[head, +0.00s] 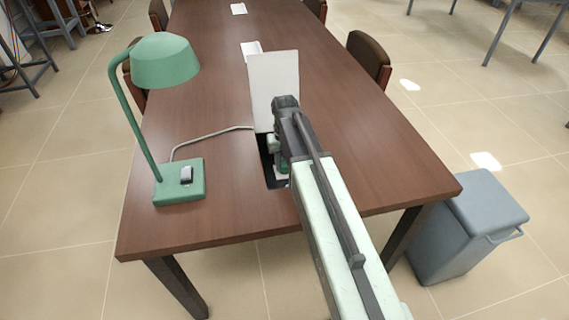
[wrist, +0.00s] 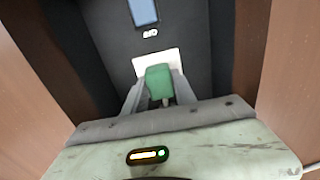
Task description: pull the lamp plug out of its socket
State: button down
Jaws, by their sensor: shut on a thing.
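The green lamp plug (wrist: 159,80) is in the wrist view, between the two grey fingers of my gripper (wrist: 158,88), which is shut on it. Behind the plug is the white socket plate (wrist: 171,58) in a dark recess. The plug overlaps the plate in the picture; I cannot tell how deep it sits, and its pins are hidden. In the head view my gripper (head: 281,160) is down at the dark opening in the table, partly hidden by my arm. The green desk lamp (head: 165,62) stands on the left of the table, its grey cord (head: 205,137) running toward the opening.
A pale upright flap (head: 274,85) stands at the back of the opening (head: 264,160). The brown table (head: 345,130) is mostly clear around it. White papers (head: 250,48) lie farther back. A grey bin (head: 465,225) stands on the floor at the right.

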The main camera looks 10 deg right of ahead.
aim_at(284, 163)
dwell(0.7)
notch_tip(284, 163, up, 4)
jog(key=p, duration=0.4)
jog(key=shift+r, duration=0.15)
jog(key=shift+f, duration=0.25)
jog(key=c, duration=1)
grip_release()
notch_tip(284, 163, up, 8)
jog(key=p, duration=0.7)
jog(key=shift+p, duration=0.35)
